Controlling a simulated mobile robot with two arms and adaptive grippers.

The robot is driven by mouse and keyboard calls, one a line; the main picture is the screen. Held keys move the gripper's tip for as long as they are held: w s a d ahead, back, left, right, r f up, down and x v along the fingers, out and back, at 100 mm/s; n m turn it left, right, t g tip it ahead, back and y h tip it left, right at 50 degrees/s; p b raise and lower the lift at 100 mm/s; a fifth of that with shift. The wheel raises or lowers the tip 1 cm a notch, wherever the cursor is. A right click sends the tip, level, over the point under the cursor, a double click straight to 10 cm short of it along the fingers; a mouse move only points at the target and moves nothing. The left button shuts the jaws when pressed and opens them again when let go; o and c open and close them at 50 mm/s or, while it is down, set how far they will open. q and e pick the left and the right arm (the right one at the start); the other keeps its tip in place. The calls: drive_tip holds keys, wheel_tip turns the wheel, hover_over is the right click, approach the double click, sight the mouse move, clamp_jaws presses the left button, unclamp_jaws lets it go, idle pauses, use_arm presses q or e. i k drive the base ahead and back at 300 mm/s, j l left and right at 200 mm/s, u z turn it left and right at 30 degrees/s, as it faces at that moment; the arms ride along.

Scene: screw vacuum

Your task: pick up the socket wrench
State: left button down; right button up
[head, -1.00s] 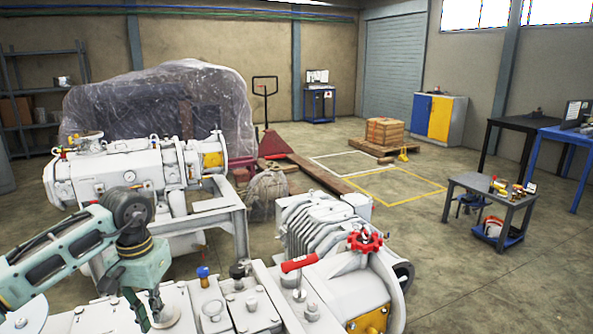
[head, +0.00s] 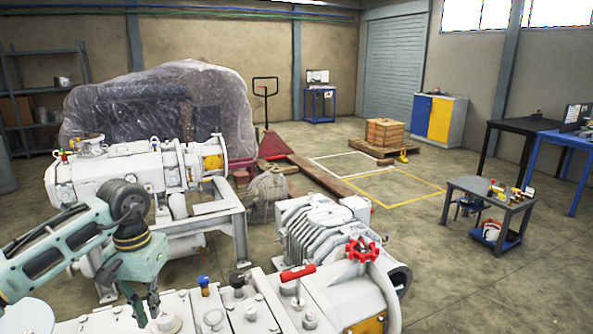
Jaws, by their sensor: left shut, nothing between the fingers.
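I cannot make out a socket wrench for certain in the head view. Several small yellow, red and dark items (head: 497,187) lie on the grey cart (head: 469,184) at the right, too small to tell apart. My left gripper (head: 146,309) points down at the lower left, over the near pump's white top cover (head: 185,305). It is shut and empty, well apart from the cart. My right gripper is not in view.
The near pump has a blue-capped fitting (head: 204,281), a red-handled valve (head: 298,272) and a red handwheel (head: 363,249) standing up. Another white pump (head: 115,178) stands behind my left arm. Open floor (head: 420,250) lies between the near pump and the cart.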

sight(298, 303)
drive_tip(key=k+l, duration=0.25)
drive_tip(key=l, duration=0.15)
drive_tip(key=k+l, duration=0.25)
drive_tip(key=l, duration=0.15)
drive_tip(key=k+l, duration=0.2)
drive_tip(key=l, duration=0.25)
drive_tip(key=k+l, duration=0.25)
drive_tip(key=l, duration=0.15)
